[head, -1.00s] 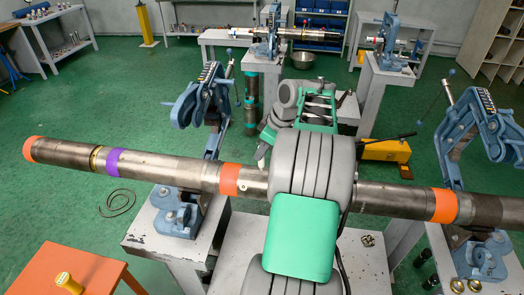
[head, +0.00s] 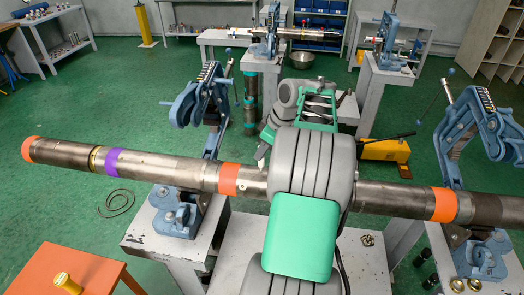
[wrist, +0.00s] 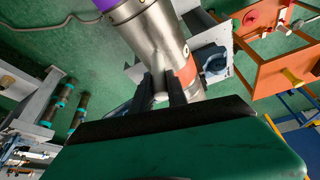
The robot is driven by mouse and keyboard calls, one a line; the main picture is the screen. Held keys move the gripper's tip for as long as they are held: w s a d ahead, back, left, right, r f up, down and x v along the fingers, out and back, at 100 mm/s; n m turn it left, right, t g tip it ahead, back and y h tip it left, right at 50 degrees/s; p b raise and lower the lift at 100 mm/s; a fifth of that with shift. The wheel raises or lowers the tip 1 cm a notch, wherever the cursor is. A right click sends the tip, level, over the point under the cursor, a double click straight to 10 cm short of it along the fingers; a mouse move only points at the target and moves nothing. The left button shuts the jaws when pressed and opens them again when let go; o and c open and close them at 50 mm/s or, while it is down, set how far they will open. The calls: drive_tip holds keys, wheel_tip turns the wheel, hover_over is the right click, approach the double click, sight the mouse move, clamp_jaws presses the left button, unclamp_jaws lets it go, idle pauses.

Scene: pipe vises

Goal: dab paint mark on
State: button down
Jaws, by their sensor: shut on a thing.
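A long steel pipe (head: 190,172) lies across the vises, with orange bands and one purple band (head: 113,161). In the wrist view the pipe (wrist: 145,35) runs under my fingers, with an orange band (wrist: 186,73) beside them and a small round fitting on its side. My gripper (wrist: 161,88) has its two dark fingers close together on a small pale piece (wrist: 160,97), mostly hidden between them; I cannot tell what it is or whether it touches the pipe. In the head view my arm covers the pipe's middle. I make out no fresh paint mark.
Open blue vises stand at the left (head: 203,98) and right (head: 475,125). An orange table (head: 75,265) at front left bears a yellow knobbed thing (head: 68,283). A yellow pump (head: 388,150) stands behind the pipe. A cable loop lies on the green floor at left.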

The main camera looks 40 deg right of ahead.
drive_tip(key=shift+f+b, duration=0.45)
idle(1.1)
drive_tip(key=shift+r+p, duration=2.85)
drive_tip(key=shift+r, duration=0.7)
